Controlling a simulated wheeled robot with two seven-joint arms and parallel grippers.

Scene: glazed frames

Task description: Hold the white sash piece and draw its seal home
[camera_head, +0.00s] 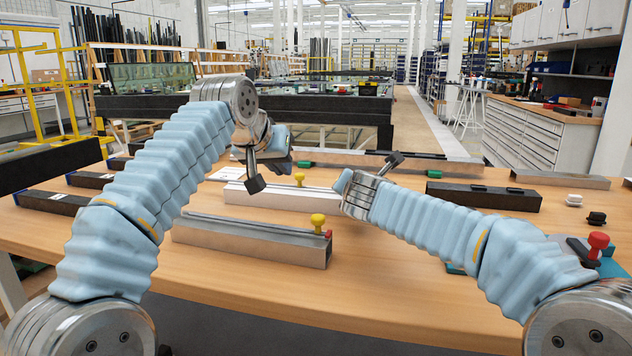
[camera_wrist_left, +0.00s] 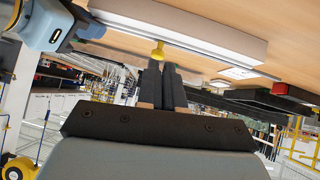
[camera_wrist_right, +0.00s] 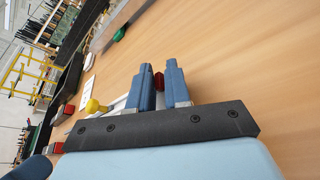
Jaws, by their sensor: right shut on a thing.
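The white sash piece (camera_head: 275,197) lies on the wooden bench, with a yellow knob (camera_head: 299,178) standing on its top. It also shows in the left wrist view (camera_wrist_left: 205,35). My right gripper (camera_wrist_right: 160,70) is at the right end of the piece, its fingers shut on it; a red tab (camera_wrist_right: 159,82) shows between them. My left gripper (camera_wrist_left: 160,65) is above the piece, its dark fingers nearly together, with the yellow knob just beyond the tips; whether they touch it I cannot tell. The seal itself is too small or hidden to make out.
A grey sash piece (camera_head: 245,238) with its own yellow knob lies nearer me. A black bar (camera_head: 483,195) lies on the right, with a red-knobbed tool (camera_head: 598,243) at the right edge. The front middle of the bench is clear.

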